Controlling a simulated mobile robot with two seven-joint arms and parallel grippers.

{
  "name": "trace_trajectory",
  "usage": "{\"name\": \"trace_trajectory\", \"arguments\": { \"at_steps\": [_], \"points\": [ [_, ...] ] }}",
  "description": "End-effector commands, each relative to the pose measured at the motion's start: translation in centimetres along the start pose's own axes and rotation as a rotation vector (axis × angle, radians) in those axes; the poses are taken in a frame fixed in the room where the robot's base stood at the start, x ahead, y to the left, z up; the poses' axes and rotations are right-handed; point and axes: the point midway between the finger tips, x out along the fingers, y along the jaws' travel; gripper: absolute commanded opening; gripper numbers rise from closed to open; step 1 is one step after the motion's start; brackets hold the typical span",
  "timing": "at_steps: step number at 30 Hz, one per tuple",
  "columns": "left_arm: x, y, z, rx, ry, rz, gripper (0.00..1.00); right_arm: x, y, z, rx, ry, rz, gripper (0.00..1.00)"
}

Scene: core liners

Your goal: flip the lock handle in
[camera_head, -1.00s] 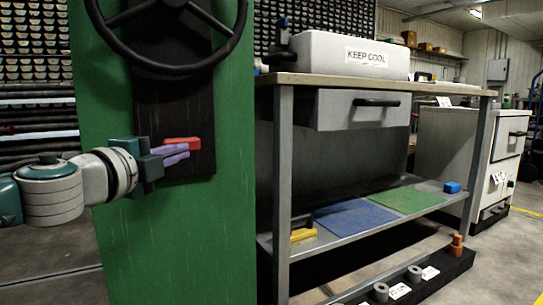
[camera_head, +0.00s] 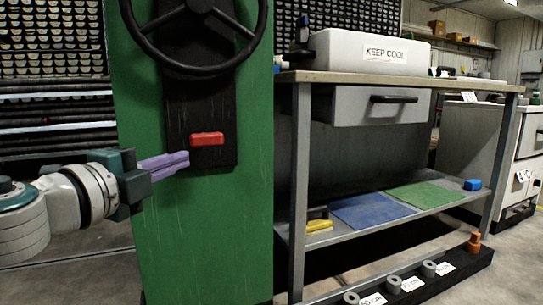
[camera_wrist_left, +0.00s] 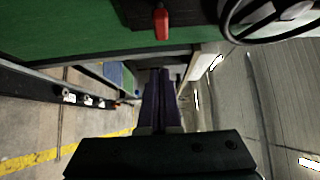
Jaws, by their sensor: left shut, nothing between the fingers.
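The red lock handle (camera_head: 207,139) sits on a black plate (camera_head: 182,110) on the front of a green panel (camera_head: 200,230), below a black handwheel (camera_head: 190,70). It lies about level in the head view. My left gripper (camera_head: 186,159), with purple fingers, is shut and empty. It is in front of the panel, a little left of and below the handle, and looks apart from it. In the left wrist view the red handle (camera_wrist_left: 161,22) is at the top, off to one side of the shut fingers (camera_wrist_left: 160,90). My right gripper is not in view.
To the right is a workbench (camera_head: 300,180) with a drawer (camera_head: 370,106) and a white "KEEP COOL" box (camera_head: 370,55) on top. Its lower shelf holds blue and green mats. A low dark rail (camera_head: 440,278) with grey rings lies on the floor.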

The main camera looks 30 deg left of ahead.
Motion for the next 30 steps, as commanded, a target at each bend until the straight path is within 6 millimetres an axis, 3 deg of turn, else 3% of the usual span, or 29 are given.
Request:
{"name": "trace_trajectory", "arguments": {
  "at_steps": [7,25,28,30],
  "points": [
    [-1.9,0.0,0.0,-0.001,0.000,0.001,0.00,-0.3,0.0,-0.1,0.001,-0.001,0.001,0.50],
    [-2.1,-0.1,0.0,-0.002,-0.001,-0.001,0.00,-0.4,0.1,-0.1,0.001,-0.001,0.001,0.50],
    [-2.2,-1.2,0.0,-0.024,-0.014,0.003,0.00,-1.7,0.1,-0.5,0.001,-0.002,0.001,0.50],
    [-2.6,-2.9,0.0,-0.068,-0.041,0.012,0.00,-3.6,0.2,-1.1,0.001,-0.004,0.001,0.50]
  ]
}}
